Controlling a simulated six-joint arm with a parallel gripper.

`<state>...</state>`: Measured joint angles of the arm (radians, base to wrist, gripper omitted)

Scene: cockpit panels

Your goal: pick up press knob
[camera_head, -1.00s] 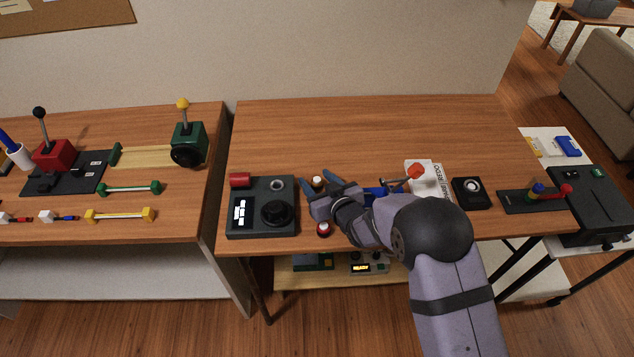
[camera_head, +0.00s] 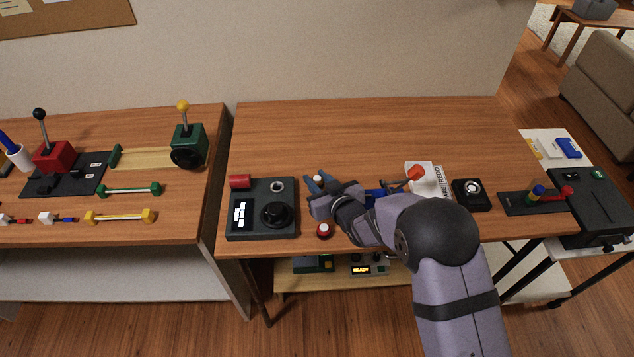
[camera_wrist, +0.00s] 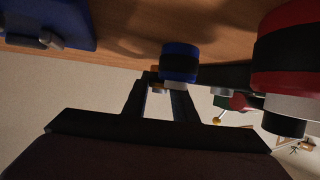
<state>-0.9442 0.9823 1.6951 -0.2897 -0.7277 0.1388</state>
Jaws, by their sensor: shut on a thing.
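The press knob (camera_head: 319,178) shows in the head view as a small pale cap between my fingertips, right of the dark control box. In the wrist view a short blue-and-black knob (camera_wrist: 180,60) stands at the fingertips and seems to be the same one. My gripper (camera_head: 316,184) is shut on it; its two dark fingers also show in the wrist view (camera_wrist: 161,86). The fingers hide most of the knob in the head view, and I cannot tell whether it is clear of the table.
A red knob (camera_head: 324,230) with a pale top stands just in front of my gripper and looks large in the wrist view (camera_wrist: 290,45). A dark control box (camera_head: 249,226) is to the left. A black box (camera_head: 471,201) stands right. The back table is clear.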

